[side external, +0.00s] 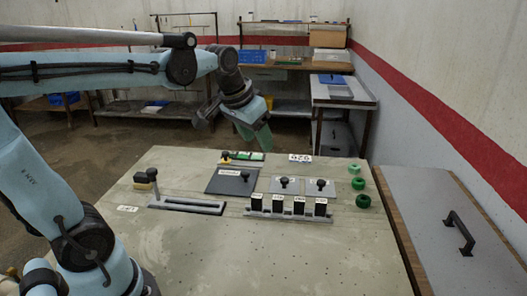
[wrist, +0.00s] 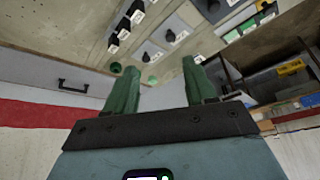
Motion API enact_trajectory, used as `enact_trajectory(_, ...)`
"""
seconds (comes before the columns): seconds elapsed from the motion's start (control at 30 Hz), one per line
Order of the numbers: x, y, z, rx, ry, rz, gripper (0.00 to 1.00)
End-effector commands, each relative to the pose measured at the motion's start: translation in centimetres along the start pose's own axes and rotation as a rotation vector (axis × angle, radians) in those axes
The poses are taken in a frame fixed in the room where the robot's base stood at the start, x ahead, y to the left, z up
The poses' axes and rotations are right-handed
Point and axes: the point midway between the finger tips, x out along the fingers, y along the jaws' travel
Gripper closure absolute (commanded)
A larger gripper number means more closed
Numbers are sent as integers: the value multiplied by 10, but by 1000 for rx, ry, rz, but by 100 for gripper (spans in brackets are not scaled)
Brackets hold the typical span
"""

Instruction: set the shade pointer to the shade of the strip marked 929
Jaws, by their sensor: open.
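My gripper (side external: 250,128) is open and empty, above the table's far edge; its two green fingers show in the wrist view (wrist: 160,80). A white card (side external: 300,158) reads 929 upside down, or 626.
Green round pieces (side external: 358,184) sit at right. The table's front is clear.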

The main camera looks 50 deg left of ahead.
Motion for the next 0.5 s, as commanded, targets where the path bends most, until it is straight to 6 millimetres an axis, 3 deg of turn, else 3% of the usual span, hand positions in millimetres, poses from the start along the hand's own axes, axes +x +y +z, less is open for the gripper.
enact_trajectory(0.2,8,-52,-50,-59,-102,-33,45)
enact_trajectory(0.5,38,-134,-87,-141,-241,-52,45)
